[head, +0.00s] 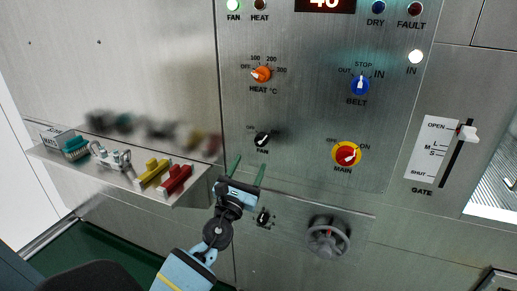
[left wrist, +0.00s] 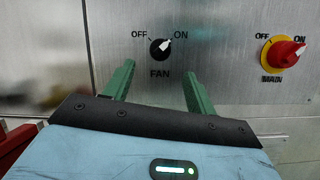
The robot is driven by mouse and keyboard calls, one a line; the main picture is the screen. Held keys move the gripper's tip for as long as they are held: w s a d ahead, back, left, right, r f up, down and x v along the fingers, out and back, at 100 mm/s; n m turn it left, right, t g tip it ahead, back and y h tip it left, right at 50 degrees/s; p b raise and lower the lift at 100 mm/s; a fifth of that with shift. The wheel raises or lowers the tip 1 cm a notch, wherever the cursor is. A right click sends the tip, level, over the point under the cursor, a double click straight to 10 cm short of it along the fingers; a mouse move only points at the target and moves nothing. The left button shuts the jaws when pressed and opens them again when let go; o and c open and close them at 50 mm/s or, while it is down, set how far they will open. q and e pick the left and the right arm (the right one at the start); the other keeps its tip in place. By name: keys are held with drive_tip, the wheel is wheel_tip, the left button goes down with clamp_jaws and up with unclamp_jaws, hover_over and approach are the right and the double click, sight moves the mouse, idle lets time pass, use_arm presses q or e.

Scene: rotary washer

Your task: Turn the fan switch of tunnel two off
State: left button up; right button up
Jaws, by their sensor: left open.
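The fan switch (head: 262,139) is a black rotary knob with a white pointer on the steel panel, labelled FAN below. In the left wrist view the fan switch (left wrist: 160,48) has its pointer tilted up and right toward ON, with OFF at upper left. My left gripper (head: 247,172) is open, its green fingers just below the knob in the head view. In the left wrist view its fingertips (left wrist: 155,70) stand apart to either side below the knob, not visibly touching it. My right gripper is not in view. No tunnel number is readable.
The red and yellow MAIN switch (head: 346,154) is right of the fan switch. An orange heat knob (head: 261,74) and blue belt knob (head: 360,86) sit higher. A grey handwheel (head: 328,237) is below. A shelf (head: 190,197) with brushes and colored blocks juts out at left.

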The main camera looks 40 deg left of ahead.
sight(259, 146)
use_arm(q)
drive_tip(key=x, duration=0.7)
drive_tip(key=shift+w+r, duration=0.1)
drive_tip(key=shift+w, duration=0.15)
drive_tip(key=c, duration=1)
